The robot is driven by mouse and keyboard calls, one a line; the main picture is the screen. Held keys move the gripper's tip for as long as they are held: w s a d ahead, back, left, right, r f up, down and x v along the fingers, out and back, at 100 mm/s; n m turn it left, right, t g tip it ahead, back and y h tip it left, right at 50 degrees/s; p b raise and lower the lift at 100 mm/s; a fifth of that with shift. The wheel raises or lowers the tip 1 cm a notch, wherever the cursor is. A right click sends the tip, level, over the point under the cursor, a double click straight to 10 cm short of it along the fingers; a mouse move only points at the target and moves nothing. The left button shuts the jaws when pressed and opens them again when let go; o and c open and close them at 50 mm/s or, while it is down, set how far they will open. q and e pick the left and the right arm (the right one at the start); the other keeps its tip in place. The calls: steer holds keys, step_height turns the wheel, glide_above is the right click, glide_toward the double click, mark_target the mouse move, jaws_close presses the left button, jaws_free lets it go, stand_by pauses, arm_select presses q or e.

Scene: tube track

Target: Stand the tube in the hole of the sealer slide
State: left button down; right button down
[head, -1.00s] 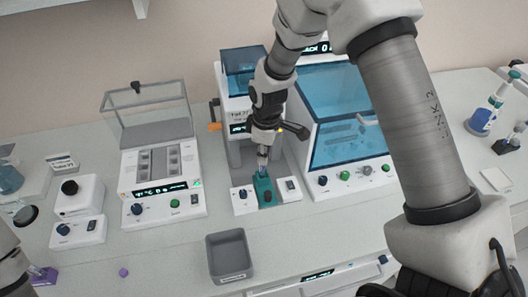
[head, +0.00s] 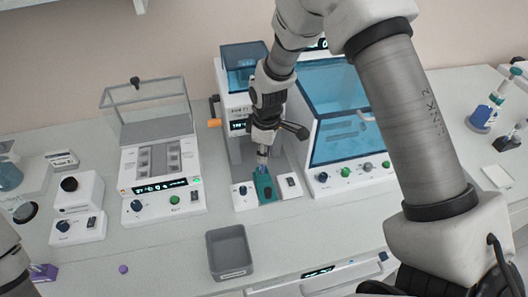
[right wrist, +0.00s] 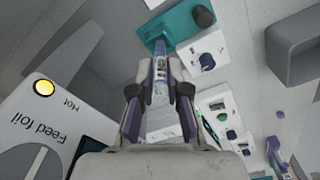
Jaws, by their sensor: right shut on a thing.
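My right gripper (head: 262,150) is shut on a small clear tube (head: 261,164), with its fingers pointing down. In the right wrist view the tube (right wrist: 160,78) sits between the two fingertips (right wrist: 160,92) of this gripper. The teal sealer slide (head: 265,186) sticks out at the front of the sealer, with a dark knob on it. In the right wrist view the slide (right wrist: 178,28) is just beyond the tube's far end. The hole is hidden, and I cannot tell whether the tube's end is in it. My left gripper is not in view.
A blue-windowed cabinet (head: 347,130) stands close right of the sealer. A block heater with a raised lid (head: 160,185) stands to the left. A grey bin (head: 230,252) is in front. A purple cap (head: 123,269) lies on the bench, left of the bin.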

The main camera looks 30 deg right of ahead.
steer(key=shift+f, duration=0.15)
steer(key=shift+f, duration=0.35)
steer(key=shift+f, duration=0.45)
steer(key=shift+f, duration=0.2)
steer(key=c, duration=1.1)
jaws_free()
steer(key=r, duration=1.2)
steer(key=shift+s+d, duration=0.2)
